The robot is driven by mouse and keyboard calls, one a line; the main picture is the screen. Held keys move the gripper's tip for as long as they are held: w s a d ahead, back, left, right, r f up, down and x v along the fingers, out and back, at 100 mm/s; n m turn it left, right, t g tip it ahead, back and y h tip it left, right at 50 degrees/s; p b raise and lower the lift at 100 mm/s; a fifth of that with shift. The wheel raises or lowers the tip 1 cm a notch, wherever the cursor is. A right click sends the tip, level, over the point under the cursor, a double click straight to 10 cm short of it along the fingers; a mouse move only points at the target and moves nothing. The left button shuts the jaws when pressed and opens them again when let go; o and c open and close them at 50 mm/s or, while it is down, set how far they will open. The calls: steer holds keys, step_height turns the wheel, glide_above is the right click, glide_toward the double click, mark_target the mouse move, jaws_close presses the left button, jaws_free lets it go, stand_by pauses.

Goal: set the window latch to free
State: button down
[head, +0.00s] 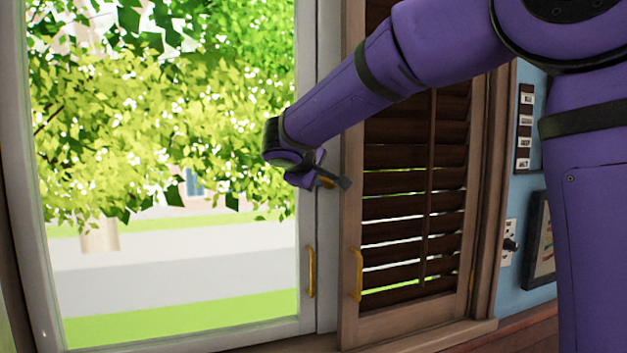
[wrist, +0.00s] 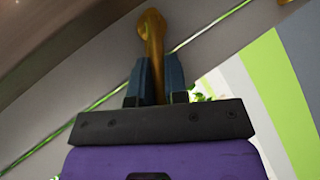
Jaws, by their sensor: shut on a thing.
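The brass window latch (wrist: 152,28) stands out from the pale window frame in the wrist view. Its narrow shaft runs down between the two dark fingers of my gripper (wrist: 155,80), which is shut on it. In the head view my gripper (head: 332,181) is at the upright edge of the white window frame (head: 328,235), beside the shutter. Only a small orange-brass bit of the latch (head: 326,183) shows there; the fingers hide the rest. I cannot tell the latch's setting.
A brown louvered shutter panel (head: 405,225) stands just right of the gripper. Brass pull handles show low on the white frame (head: 311,271) and the shutter (head: 357,275). Wall switches (head: 510,243) and a framed picture (head: 543,240) are at right.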

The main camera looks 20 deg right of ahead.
steer(key=shift+r, duration=0.1)
stand_by(0.3)
steer(key=c, duration=1.4)
jaws_free()
steer(key=v, duration=1)
steer(key=shift+s+r, duration=0.25)
steer(key=shift+r, duration=0.15)
